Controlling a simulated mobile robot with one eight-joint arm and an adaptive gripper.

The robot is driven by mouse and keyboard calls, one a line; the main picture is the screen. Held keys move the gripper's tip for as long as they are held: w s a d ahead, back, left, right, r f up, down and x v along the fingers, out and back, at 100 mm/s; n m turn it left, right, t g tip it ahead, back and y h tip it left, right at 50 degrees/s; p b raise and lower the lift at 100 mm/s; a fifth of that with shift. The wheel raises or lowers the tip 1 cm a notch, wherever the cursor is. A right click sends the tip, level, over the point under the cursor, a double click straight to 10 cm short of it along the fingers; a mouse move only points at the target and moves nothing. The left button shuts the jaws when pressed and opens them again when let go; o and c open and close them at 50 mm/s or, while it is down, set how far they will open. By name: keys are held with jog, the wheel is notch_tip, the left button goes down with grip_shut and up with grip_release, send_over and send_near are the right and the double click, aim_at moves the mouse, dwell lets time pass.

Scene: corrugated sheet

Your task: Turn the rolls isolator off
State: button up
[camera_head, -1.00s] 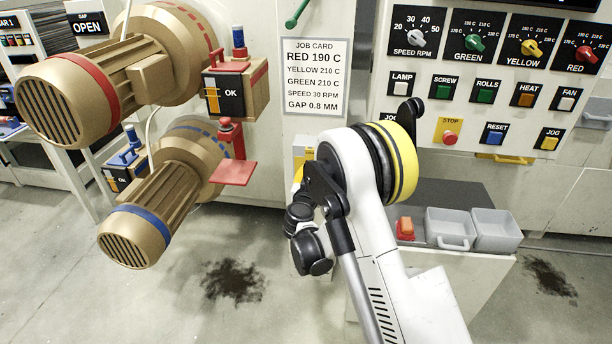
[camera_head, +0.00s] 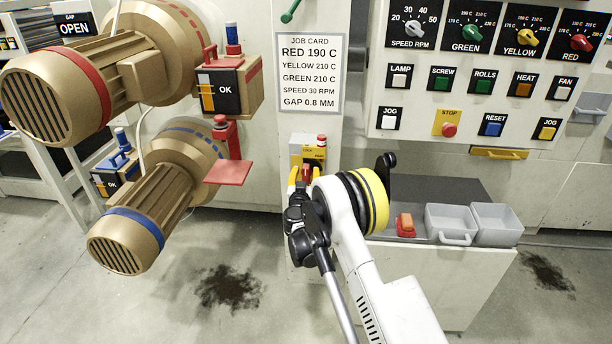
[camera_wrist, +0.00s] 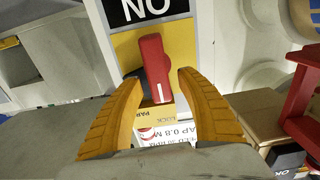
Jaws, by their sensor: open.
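A yellow and grey switch box (camera_head: 309,151) sits on the machine front below the job card, with a small red button on top. In the wrist view its red rotary handle (camera_wrist: 153,62) stands on a yellow plate, nearly vertical in the picture, with a white mark at its lower end. A black label beyond it reads "NO" in the picture, likely an upside-down "ON". No word "rolls" is readable on the box. My gripper (camera_wrist: 161,82) is open, its yellow fingers on either side of the handle's lower end; contact is unclear. In the head view my gripper (camera_head: 304,174) is at the box's lower part.
Brown motors (camera_head: 135,215) with red brackets and "OK" boxes stand to the left. The control panel (camera_head: 470,100) with a green ROLLS button (camera_head: 484,86) is at the right. Grey bins (camera_head: 450,223) and an orange-red switch (camera_head: 405,224) rest on the ledge.

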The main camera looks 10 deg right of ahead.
jog(key=shift+w+d, duration=0.1)
jog(key=shift+w, duration=0.25)
jog(key=shift+r, duration=0.1)
grip_shut()
